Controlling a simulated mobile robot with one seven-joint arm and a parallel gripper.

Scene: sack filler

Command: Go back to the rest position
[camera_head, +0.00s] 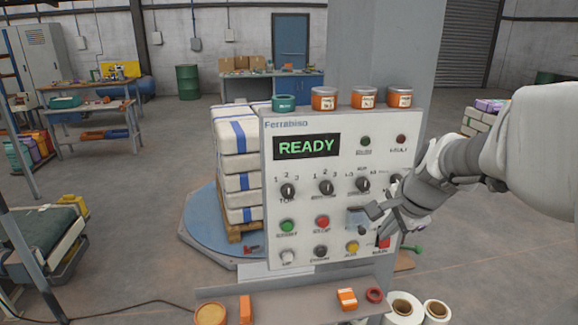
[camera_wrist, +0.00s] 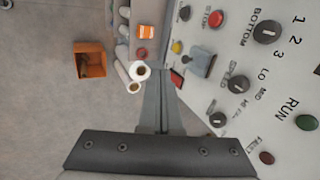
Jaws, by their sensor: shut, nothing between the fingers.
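My gripper (camera_head: 381,235) is in front of the lower right part of the white control panel (camera_head: 300,263). Its fingers are together and empty, also in the wrist view (camera_wrist: 158,62). The fingertips are close to a red switch (camera_head: 384,242) at the panel's lower right. I cannot tell whether they touch it. A blue-grey cover (camera_wrist: 203,62) sits beside the fingers in the wrist view. The panel's display (camera_head: 307,147) reads READY in green. My arm comes in from the right side, bent toward the panel.
Several jars (camera_head: 366,98) stand on the panel's top. A shelf (camera_head: 278,300) below holds small orange items, with white rolls (camera_head: 436,312) beside it. Stacked sacks (camera_head: 239,165) stand behind the panel on a blue turntable (camera_head: 200,225). An orange bin (camera_wrist: 90,47) is on the floor.

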